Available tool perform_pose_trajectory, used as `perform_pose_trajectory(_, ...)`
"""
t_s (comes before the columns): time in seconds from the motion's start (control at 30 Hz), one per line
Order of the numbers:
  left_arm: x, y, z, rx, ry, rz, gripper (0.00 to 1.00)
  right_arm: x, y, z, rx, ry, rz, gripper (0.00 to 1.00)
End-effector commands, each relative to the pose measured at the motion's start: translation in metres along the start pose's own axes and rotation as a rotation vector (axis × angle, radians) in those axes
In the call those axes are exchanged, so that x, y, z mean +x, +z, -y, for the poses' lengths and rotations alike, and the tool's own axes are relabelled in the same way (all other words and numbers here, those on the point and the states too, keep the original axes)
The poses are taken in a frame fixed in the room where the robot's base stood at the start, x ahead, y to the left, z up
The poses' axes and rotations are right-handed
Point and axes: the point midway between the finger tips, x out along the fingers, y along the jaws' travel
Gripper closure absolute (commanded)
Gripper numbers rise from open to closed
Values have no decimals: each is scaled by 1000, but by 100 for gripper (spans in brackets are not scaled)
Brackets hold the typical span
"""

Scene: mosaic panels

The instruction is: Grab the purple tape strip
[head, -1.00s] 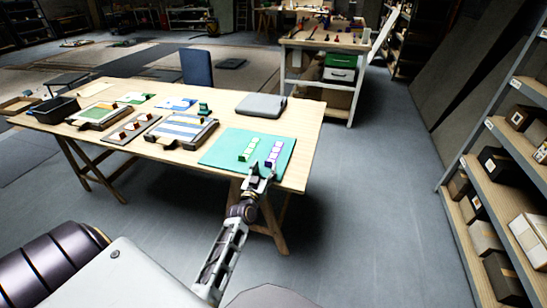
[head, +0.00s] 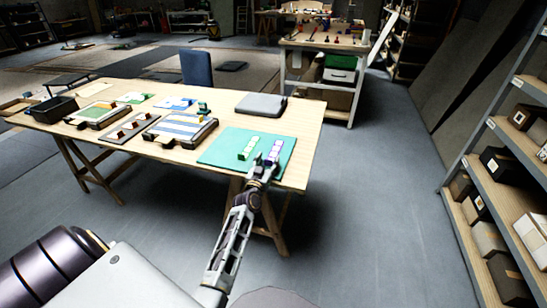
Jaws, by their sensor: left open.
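The purple tape strip (head: 275,148) lies on a teal mat (head: 222,146) at the right end of the wooden table. It is a row of several pale squares with purple edges. A green strip (head: 249,147) of the same kind lies to its left. My left gripper (head: 264,161) is open at the near end of the purple strip, its fingers reaching over the mat's front edge. The fingers partly cover the strip's near end, and I cannot tell whether they touch it. My right gripper is not in view.
A grey closed case (head: 260,104) lies behind the mat. Panel trays (head: 180,131) and a dark bin (head: 54,108) fill the table's left part. A blue chair (head: 197,68) stands behind the table. Shelves with boxes (head: 497,160) stand at the right, with clear floor between.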

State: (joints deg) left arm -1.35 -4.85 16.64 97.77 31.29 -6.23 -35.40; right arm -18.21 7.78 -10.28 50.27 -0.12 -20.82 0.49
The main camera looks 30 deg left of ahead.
Motion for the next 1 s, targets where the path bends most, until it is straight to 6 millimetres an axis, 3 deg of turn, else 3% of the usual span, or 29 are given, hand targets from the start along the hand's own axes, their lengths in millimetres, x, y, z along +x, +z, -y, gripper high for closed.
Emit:
perform_pose_trajectory(0.63,6,0,0,0,0,0,44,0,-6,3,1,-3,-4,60)
perform_pose_trajectory(0.87,6,0,0,0,0,0,72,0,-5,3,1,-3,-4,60)
perform_pose_trajectory(1.0,6,0,0,0,0,0,72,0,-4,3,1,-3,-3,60)
